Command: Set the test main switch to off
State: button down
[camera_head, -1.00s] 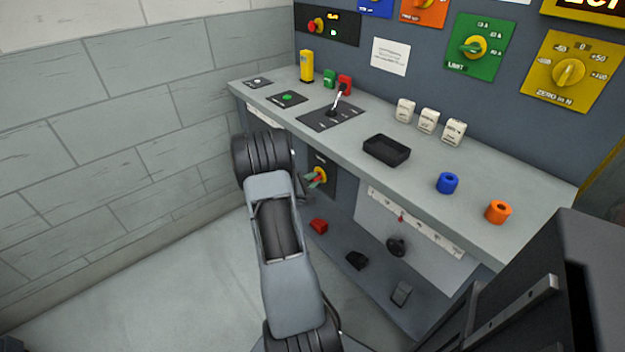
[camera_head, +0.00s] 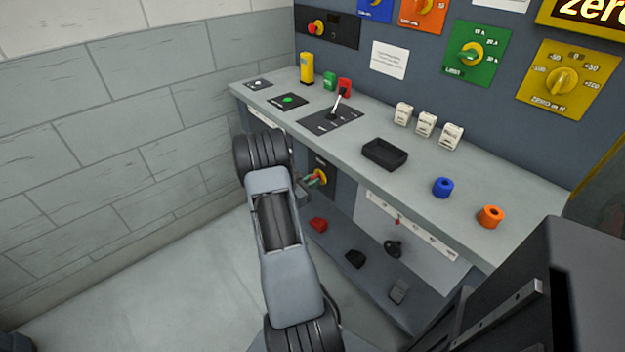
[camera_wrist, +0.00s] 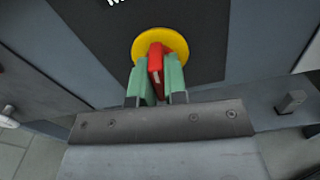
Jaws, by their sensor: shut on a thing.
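The switch is a red handle (camera_wrist: 155,68) on a round yellow base (camera_wrist: 140,45), set on a dark panel under the bench. Only the lower part of the panel's label shows in the wrist view, so I cannot read it. My gripper (camera_wrist: 158,75) has its green fingers on both sides of the red handle and is shut on it. The handle stands nearly upright in the wrist view, slightly tilted. In the head view the yellow base (camera_head: 320,177) shows beside my green fingers (camera_head: 311,182); my arm hides part of the panel.
The grey bench top (camera_head: 300,112) overhangs the switch. A lower shelf holds a red piece (camera_head: 318,224) and dark pieces. The floor at left is clear.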

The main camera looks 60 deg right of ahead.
jog(key=shift+n, duration=0.6)
jog(key=shift+s+f, duration=0.1)
jog(key=c, duration=1.2)
grip_release()
jog(key=shift+o, duration=0.2)
jog(key=shift+a, duration=0.1)
jog(key=p+v, duration=0.1)
jog(key=v, duration=1.2)
jog(key=shift+a, duration=0.3)
